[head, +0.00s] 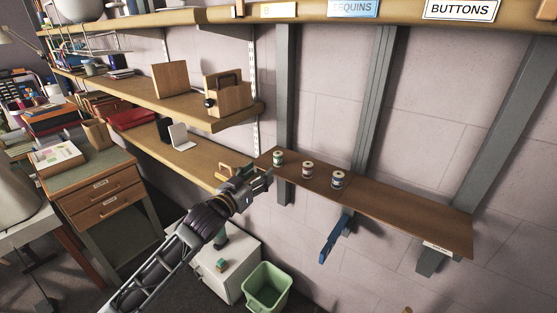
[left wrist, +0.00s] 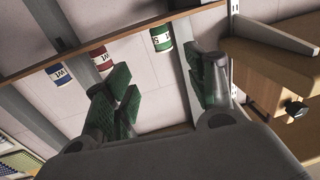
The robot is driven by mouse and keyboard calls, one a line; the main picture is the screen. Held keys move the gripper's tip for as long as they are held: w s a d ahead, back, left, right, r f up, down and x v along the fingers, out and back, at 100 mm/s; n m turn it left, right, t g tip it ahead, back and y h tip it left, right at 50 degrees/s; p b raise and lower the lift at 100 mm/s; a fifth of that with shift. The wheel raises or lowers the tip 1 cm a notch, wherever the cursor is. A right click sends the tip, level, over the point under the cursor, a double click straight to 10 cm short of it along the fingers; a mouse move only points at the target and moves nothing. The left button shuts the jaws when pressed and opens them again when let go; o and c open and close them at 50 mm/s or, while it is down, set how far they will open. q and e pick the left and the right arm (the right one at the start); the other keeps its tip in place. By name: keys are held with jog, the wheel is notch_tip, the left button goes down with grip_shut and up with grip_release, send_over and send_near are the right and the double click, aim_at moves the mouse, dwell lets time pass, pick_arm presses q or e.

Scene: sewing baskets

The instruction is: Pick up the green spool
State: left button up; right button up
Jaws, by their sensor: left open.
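The green spool (head: 278,158) stands upright at the left end of a narrow brown wall shelf (head: 400,211). It also shows in the left wrist view (left wrist: 161,39), with a white label. My left gripper (head: 262,180) is just left of and below it in the head view, open and empty, apart from the spool. In the left wrist view the open fingers (left wrist: 165,85) are spread, with the green spool beyond the gap between them. A red spool (head: 307,169) and a blue spool (head: 338,180) stand to its right. My right gripper is not in view.
A wooden shelf (head: 160,93) with boxes lies to the left. Grey uprights (head: 373,95) rise behind the brown shelf. A green bin (head: 268,286) and a white cabinet (head: 241,247) are below. The brown shelf is clear right of the blue spool.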

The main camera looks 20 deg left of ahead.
aim_at(275, 157)
pick_arm(q)
jog(key=shift+p+x, duration=0.7)
jog(key=shift+x, duration=3.25)
jog(key=shift+w, duration=0.15)
jog(key=shift+w+p, duration=0.6)
jog(key=shift+w, duration=0.8)
jog(key=shift+x, duration=1.2)
jog(key=c, duration=1)
